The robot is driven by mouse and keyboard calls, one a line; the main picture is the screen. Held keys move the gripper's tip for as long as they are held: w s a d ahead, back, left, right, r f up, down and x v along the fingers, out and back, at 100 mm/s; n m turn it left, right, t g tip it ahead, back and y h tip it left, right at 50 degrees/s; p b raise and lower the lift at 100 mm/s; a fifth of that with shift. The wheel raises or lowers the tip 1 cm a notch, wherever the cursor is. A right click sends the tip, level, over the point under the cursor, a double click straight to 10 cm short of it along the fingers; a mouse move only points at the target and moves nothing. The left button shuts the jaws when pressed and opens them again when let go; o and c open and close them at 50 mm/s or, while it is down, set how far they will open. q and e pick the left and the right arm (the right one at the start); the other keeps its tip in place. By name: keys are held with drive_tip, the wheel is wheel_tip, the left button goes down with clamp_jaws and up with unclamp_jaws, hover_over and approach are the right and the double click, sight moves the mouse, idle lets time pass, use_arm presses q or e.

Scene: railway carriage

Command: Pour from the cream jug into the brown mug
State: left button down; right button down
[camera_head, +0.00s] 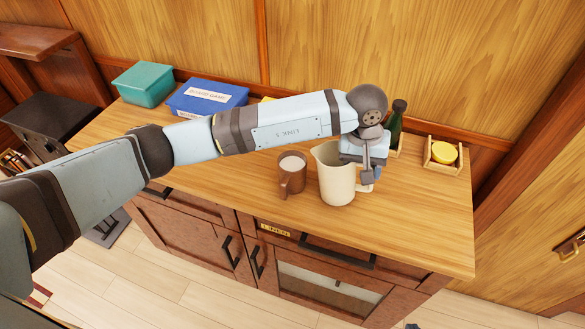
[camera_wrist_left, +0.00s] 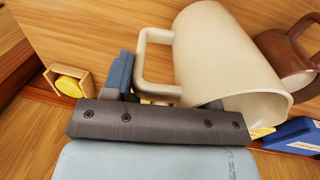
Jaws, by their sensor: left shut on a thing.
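The cream jug (camera_head: 336,181) stands upright on the wooden counter, or just above it; I cannot tell which. The brown mug (camera_head: 291,179) stands upright just left of it, its handle towards the front, with a pale filling near its rim. My left gripper (camera_head: 369,172) is shut on the jug's handle, on the jug's right side. In the left wrist view, the jug (camera_wrist_left: 225,65) lies across the picture with its handle (camera_wrist_left: 144,60) at the gripper (camera_wrist_left: 150,92), and part of the mug (camera_wrist_left: 286,52) shows beyond it. The jug's inside is mostly hidden. My right gripper is not in view.
A dark bottle (camera_head: 396,121) and a yellow round thing in a wooden holder (camera_head: 443,154) are at the back right. The counter's front right (camera_head: 425,225) is clear.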

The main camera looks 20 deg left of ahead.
use_arm(q)
drive_tip(key=shift+d+f+y+b, duration=0.35)
drive_tip(key=shift+f+y+b, duration=0.1)
drive_tip(key=shift+f+y, duration=0.25)
drive_tip(key=shift+r, duration=0.1)
drive_tip(key=shift+r, duration=1.5)
